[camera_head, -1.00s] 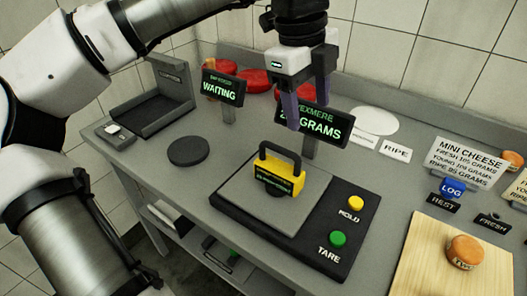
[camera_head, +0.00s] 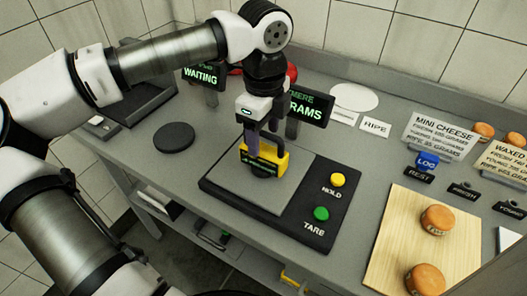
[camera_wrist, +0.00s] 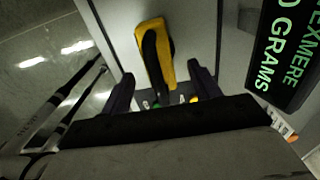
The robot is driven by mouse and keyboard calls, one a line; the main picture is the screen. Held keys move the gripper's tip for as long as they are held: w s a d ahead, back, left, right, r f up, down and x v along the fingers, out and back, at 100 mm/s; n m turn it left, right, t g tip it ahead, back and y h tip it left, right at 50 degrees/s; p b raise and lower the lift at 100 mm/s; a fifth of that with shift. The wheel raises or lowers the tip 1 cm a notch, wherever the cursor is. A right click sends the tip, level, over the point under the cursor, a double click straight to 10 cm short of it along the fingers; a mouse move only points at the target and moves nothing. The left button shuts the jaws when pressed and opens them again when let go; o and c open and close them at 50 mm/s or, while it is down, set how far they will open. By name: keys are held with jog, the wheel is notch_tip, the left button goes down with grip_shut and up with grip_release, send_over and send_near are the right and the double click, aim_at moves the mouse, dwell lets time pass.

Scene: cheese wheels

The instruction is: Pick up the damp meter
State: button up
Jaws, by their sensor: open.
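The damp meter (camera_head: 277,160) is a yellow block with a black handle and a small green-lettered screen.
The scale's display (camera_head: 312,108) stands close behind my gripper, and in the wrist view it (camera_wrist: 285,55) is near the right finger. HOLD (camera_head: 338,180) and TARE (camera_head: 321,213) buttons are at right. A wooden board (camera_head: 402,225) carries orange cheeses. A dark disc (camera_head: 174,137) lies left.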

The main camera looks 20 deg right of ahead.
aim_at(263, 152)
jog(key=shift+s+f, duration=0.1)
jog(key=shift+f, duration=1.4)
jog(key=shift+c, duration=0.4)
jog(key=c, duration=1.3)
jog(key=shift+o, duration=0.2)
jog(key=shift+r, duration=0.1)
